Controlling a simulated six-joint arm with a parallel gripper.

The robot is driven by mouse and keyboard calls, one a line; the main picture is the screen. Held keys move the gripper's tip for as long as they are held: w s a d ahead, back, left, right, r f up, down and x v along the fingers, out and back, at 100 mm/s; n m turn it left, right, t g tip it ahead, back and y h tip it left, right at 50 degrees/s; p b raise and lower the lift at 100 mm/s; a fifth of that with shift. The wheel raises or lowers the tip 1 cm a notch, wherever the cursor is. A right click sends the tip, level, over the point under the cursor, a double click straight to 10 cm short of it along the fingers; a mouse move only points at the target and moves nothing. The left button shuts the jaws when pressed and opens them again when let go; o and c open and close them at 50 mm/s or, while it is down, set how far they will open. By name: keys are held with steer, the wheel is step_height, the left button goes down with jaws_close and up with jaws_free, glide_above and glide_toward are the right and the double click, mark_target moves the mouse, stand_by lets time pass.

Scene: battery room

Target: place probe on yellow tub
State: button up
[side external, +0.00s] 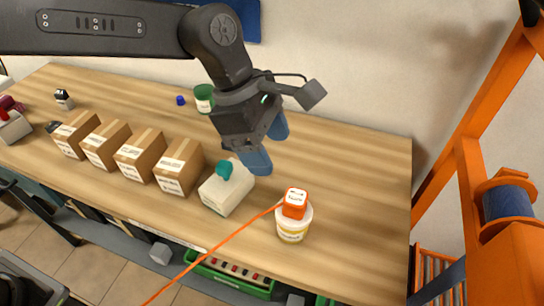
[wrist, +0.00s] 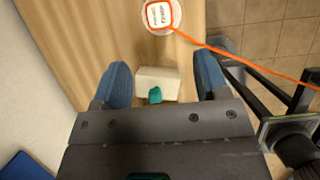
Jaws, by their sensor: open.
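The probe (side external: 295,202) is an orange block with a white label and an orange cable. It rests on top of the yellow tub (side external: 292,232), a white tub with a yellow label. In the wrist view the probe (wrist: 158,15) sits over the tub's pale rim (wrist: 177,14) at the top. My gripper (side external: 266,146) has blue fingers and is open and empty. It is above the bench, up and to the left of the probe and apart from it. In the wrist view its fingers (wrist: 163,84) are spread wide, with a white box seen between them.
A white box with a teal knob (side external: 226,192) stands left of the tub. Several cardboard boxes (side external: 130,152) line the bench further left. A green-lidded jar (side external: 204,98) is behind. The orange cable (side external: 215,248) runs over the front edge. The bench right of the tub is clear.

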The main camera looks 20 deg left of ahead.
steer(key=shift+a+r, duration=0.1)
steer(key=shift+r, duration=0.05)
steer(key=s+a+r+m+t+y, duration=0.1)
steer(key=s+a+r+m+t, duration=0.2)
steer(key=a, duration=0.6)
steer(key=s+a+r+m, duration=0.1)
steer(key=a+r+m, duration=0.3)
steer(key=a, duration=0.5)
steer(key=s+a+f+m+t+y, duration=0.2)
steer(key=s+a+f+m, duration=0.3)
steer(key=s+a+m, duration=0.6)
steer(key=s+a+y, duration=0.1)
steer(key=a, duration=0.2)
steer(key=shift+t+y, duration=0.3)
